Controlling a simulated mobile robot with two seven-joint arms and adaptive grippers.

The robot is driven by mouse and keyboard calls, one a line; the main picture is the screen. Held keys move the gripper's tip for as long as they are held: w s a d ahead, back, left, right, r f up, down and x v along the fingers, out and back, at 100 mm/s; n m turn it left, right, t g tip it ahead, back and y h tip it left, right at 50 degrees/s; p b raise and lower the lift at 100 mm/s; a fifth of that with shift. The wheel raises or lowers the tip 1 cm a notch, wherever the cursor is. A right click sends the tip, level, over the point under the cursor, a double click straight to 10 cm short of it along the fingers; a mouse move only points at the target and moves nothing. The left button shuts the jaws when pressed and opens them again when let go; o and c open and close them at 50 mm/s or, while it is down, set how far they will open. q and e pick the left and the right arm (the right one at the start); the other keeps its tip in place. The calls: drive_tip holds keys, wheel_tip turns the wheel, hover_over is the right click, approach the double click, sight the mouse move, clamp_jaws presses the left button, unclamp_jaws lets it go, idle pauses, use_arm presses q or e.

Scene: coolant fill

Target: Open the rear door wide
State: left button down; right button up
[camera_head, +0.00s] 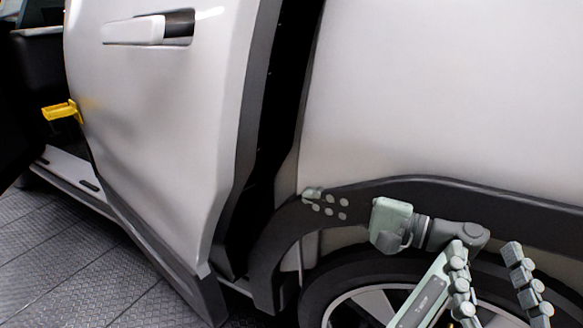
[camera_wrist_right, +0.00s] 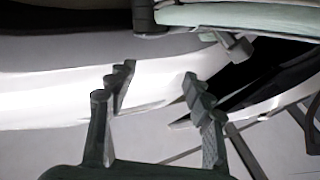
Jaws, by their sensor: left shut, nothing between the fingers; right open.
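The rear door (camera_head: 165,130) is a large silver-white panel with a recessed handle (camera_head: 150,29) near its top. It stands ajar; the sill (camera_head: 75,168) shows beyond its left edge, and a dark gap separates its right edge from the car body. My left gripper (camera_head: 325,203) is shut and empty, against the dark wheel arch, to the right of the door; its dark fingers are hard to make out. I cannot tell whether it touches the arch. My right gripper (camera_head: 497,282) is open and empty in front of the rear wheel. Its spread fingers also show in the right wrist view (camera_wrist_right: 155,85).
A yellow bracket-like piece (camera_head: 62,110) sticks out at the door's left edge. The black wheel arch (camera_head: 440,190) and rear wheel (camera_head: 370,303) lie close to both grippers. The patterned floor (camera_head: 70,260) in front of the door is clear.

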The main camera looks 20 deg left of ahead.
use_arm(q)
drive_tip(key=a, duration=0.6)
drive_tip(key=w+a, duration=0.1)
drive_tip(key=a, duration=0.2)
drive_tip(key=shift+a+r, duration=0.2)
drive_tip(key=shift+a, duration=0.15)
